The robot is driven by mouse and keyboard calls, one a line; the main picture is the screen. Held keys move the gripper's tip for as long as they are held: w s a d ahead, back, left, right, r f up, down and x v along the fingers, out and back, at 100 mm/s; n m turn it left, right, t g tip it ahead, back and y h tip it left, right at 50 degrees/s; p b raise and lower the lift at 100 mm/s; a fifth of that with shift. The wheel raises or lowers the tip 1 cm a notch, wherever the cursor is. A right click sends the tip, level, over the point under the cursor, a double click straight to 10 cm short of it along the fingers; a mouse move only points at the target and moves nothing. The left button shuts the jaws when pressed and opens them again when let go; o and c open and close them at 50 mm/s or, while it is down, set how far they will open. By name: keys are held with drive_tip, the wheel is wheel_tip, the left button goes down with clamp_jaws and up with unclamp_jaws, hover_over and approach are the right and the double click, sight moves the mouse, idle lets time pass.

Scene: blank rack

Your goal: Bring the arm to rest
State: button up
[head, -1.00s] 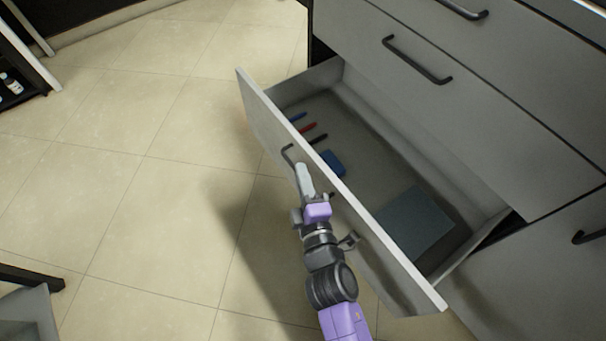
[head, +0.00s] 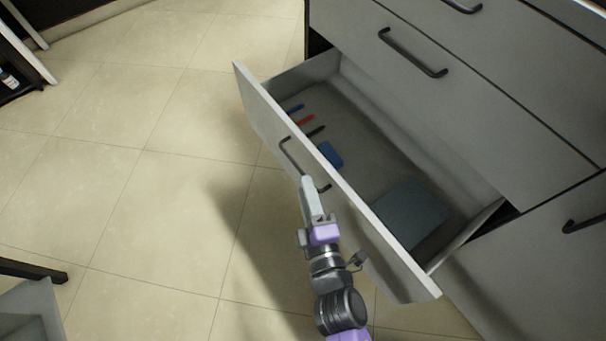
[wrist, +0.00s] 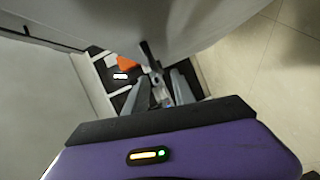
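My gripper (head: 306,182) is at the outer face of the pulled-out drawer (head: 262,108), close to the lower end of its dark bar handle (head: 289,157). In the wrist view my gripper (wrist: 160,82) shows two grey fingers apart. The dark handle (wrist: 149,56) shows just ahead of and between the fingertips. I see nothing held. Whether the fingers touch the handle I cannot tell.
The drawer holds several pens, a blue block (head: 330,154) and a flat grey-blue item (head: 410,212). Closed drawers with handles (head: 412,55) stand above. Open tiled floor (head: 120,190) lies to the left. A dark-legged piece of furniture (head: 30,270) stands lower left.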

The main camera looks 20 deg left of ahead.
drive_tip(key=shift+s+d, duration=0.4)
drive_tip(key=shift+s, duration=0.15)
